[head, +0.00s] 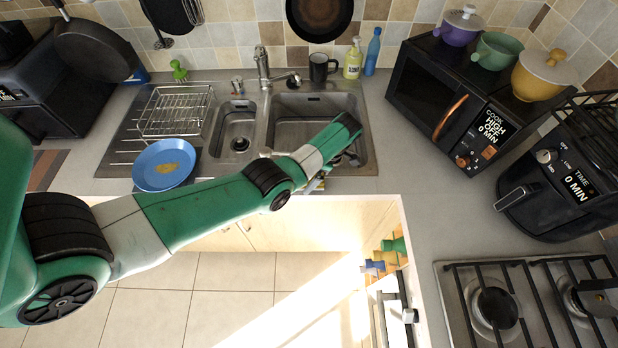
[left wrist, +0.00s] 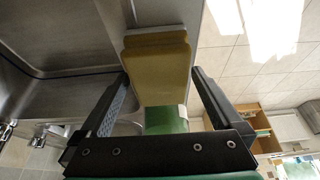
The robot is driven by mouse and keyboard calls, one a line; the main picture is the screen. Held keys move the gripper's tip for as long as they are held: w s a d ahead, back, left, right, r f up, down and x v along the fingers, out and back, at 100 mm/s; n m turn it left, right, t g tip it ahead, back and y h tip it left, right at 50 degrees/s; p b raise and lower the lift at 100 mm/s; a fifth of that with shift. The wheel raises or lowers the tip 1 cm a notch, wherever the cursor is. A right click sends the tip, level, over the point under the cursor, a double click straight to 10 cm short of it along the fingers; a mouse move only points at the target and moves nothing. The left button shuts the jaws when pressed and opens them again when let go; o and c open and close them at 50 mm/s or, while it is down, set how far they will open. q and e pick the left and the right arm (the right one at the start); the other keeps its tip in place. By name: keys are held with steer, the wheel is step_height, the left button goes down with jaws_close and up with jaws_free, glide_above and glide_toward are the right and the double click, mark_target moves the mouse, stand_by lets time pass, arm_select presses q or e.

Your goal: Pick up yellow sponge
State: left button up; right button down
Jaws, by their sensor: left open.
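The yellow sponge (left wrist: 160,72) shows in the left wrist view as a yellow block with a ridged end, beside the metal sink. A green cylindrical shape (left wrist: 166,121) shows just below it in that view. My left gripper (left wrist: 160,76) is open, with one finger on each side of the sponge; gaps show beside it and I cannot tell any contact. In the head view my left gripper (head: 316,184) is mostly hidden under my own wrist at the sink's front edge, and the sponge cannot be made out there. My right gripper is not in view.
The sink (head: 290,120) has a wire dish rack (head: 175,110) and a blue plate (head: 163,165) at left. A black mug (head: 319,68), soap bottle (head: 353,60) and blue bottle (head: 373,52) stand behind it. A microwave (head: 450,95) stands right; the counter (head: 425,190) before it is clear.

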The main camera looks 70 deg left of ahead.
arm_select(q)
steer(key=shift+f, duration=0.25)
stand_by(0.3)
steer(key=c, duration=1.2)
steer(key=shift+r, duration=0.1)
